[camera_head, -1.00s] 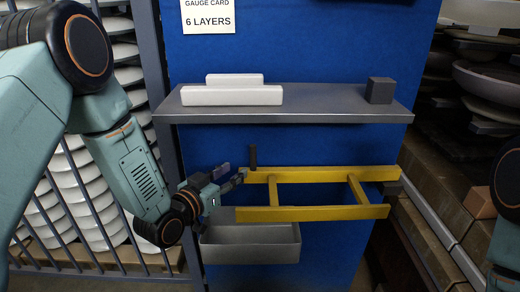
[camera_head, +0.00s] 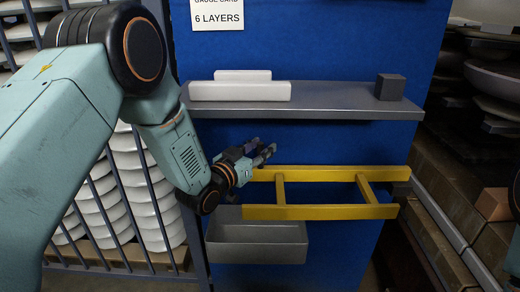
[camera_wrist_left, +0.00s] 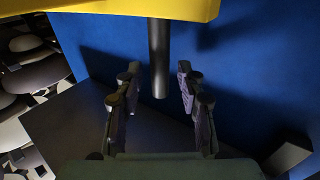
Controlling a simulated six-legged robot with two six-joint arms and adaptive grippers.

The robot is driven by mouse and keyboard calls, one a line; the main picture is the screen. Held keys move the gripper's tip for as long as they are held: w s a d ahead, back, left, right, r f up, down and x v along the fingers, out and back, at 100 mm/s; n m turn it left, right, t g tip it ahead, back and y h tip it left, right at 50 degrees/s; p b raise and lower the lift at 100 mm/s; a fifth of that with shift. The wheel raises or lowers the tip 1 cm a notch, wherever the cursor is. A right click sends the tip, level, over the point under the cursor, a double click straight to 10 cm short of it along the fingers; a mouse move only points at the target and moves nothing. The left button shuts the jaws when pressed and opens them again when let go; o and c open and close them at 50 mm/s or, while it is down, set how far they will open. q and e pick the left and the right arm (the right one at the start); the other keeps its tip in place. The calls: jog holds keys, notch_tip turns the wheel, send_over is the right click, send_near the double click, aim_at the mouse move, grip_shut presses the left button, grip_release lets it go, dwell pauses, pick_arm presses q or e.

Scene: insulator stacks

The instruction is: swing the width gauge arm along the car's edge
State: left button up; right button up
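The yellow ladder-like frame (camera_head: 320,212), which looks like the width gauge arm, stands out level from the blue panel. Its dark upright peg shows in the left wrist view (camera_wrist_left: 159,60); in the head view it is hidden at my gripper. My left gripper (camera_head: 264,148) is just above the frame's left end. In the left wrist view the two fingers (camera_wrist_left: 158,85) are open on either side of the peg's free end, with a gap on both sides. My right gripper is out of view; only a piece of the arm shows at the right edge.
A grey shelf (camera_head: 330,106) above carries white blocks (camera_head: 240,91) and a dark cube (camera_head: 390,87). A grey tray (camera_head: 256,252) hangs below the frame's left part. Racks of white insulator discs (camera_head: 150,205) stand at the left, and more shelving is at the right.

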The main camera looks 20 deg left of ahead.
pick_arm(q)
jog(key=shift+w+f, duration=0.1)
jog(key=shift+w, duration=0.05)
jog(key=shift+c, duration=0.2)
jog(key=shift+d, duration=0.1)
jog(key=c, duration=0.4)
grip_shut()
